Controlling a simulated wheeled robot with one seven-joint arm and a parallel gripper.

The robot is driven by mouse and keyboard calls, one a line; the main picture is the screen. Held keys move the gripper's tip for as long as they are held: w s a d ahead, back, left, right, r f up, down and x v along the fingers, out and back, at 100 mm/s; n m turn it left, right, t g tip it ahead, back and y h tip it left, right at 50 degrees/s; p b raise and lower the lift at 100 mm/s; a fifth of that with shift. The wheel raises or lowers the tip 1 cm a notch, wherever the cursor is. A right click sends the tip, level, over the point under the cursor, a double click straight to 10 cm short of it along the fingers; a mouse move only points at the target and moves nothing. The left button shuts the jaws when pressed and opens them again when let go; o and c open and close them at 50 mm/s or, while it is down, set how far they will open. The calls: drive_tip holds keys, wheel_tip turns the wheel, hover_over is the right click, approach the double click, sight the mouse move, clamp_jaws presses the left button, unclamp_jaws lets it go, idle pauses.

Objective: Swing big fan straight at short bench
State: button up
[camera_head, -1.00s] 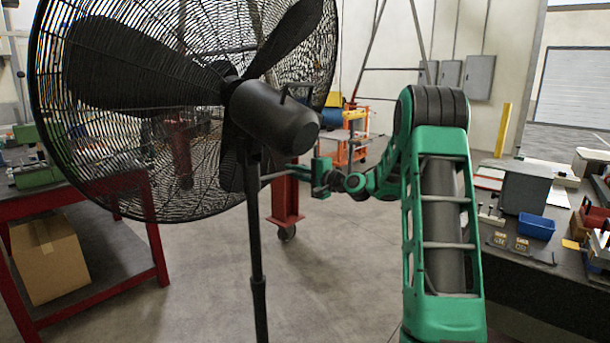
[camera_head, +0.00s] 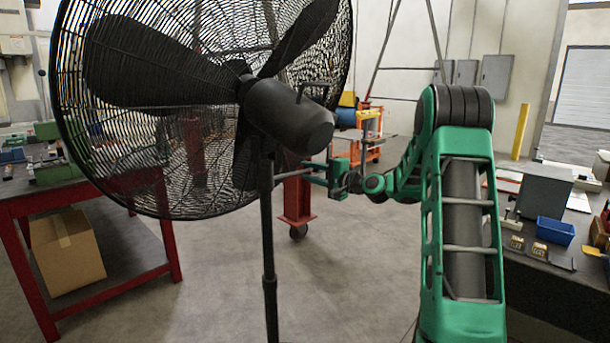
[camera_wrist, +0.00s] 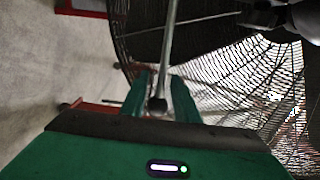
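The big black fan (camera_head: 288,118) stands on a thin pole at left centre, its round cage toward the left and its motor housing toward the right. A thin grey bar (camera_wrist: 170,45) runs from the fan side to my gripper (camera_head: 328,172). In the wrist view, the two green fingers of my gripper (camera_wrist: 160,97) sit on either side of the bar's end and appear shut on it. A red-framed bench (camera_head: 165,222) stands at left behind the fan, and a dark bench (camera_head: 545,287) stands at right. I cannot tell which is the short bench.
A cardboard box (camera_head: 66,250) sits on the left bench's lower shelf. A red post (camera_head: 298,200) on a caster stands behind my gripper. A blue bin (camera_head: 555,231) and a grey box (camera_head: 543,190) are on the right bench. The middle floor is clear.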

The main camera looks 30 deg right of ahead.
drive_tip(key=v, duration=0.9)
drive_tip(key=shift+s+d, duration=0.2)
drive_tip(key=shift+f, duration=0.1)
drive_tip(key=s+a+f+n+g+h, duration=0.2)
drive_tip(key=s+a+f+n+g, duration=0.4)
drive_tip(key=s+a+f+g, duration=0.35)
drive_tip(key=s+a+f+n+g+h, duration=0.1)
drive_tip(key=s+g, duration=0.2)
drive_tip(key=s, duration=1.5)
drive_tip(key=s+a+f+n+g+h, duration=0.1)
drive_tip(key=s+g, duration=0.3)
drive_tip(key=s, duration=1.4)
drive_tip(key=shift+f+h, duration=0.55)
drive_tip(key=shift+h, duration=0.05)
drive_tip(key=shift+s, duration=0.1)
